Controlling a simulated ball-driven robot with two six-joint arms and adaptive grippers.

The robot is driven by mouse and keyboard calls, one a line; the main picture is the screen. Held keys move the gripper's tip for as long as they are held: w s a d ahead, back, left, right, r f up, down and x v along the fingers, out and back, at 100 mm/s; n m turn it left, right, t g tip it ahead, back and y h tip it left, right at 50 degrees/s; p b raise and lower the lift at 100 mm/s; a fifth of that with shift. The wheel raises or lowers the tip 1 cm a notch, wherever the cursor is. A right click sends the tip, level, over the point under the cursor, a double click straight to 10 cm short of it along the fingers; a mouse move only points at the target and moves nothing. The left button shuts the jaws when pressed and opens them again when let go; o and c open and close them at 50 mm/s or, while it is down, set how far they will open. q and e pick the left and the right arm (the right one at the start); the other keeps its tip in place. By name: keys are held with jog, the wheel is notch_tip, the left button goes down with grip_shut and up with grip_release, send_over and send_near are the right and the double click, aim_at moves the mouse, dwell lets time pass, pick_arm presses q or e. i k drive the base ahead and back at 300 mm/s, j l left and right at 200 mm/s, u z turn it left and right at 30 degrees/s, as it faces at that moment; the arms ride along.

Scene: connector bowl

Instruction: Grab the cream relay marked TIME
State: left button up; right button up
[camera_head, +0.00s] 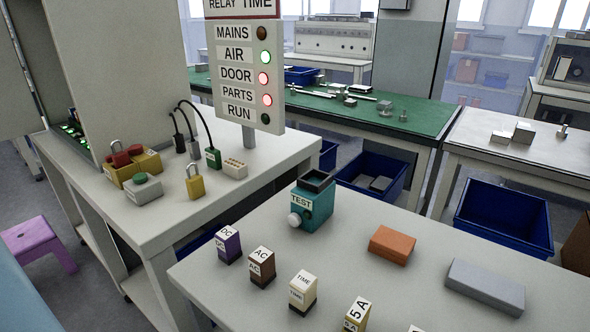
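The cream relay marked TIME (302,291) stands upright on the near grey table, with its label on the top and front. To its left stand a brown relay marked AC (262,267) and a purple relay marked DC (229,244). To its right is a yellow relay marked 5 A (354,316), cut by the bottom edge of the picture. A teal TEST block (312,205) with a dark open top stands behind the relays. Neither of my grippers shows in the head view.
An orange block (392,245) and a grey block (486,286) lie on the near table (440,235). A sign panel (245,75) on the left bench reads RELAY TIME above several lamps. A padlock and connectors sit below it. Blue bins (504,216) stand beyond the table.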

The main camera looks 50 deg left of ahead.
aim_at(304, 289)
jog(key=u, duration=1.4)
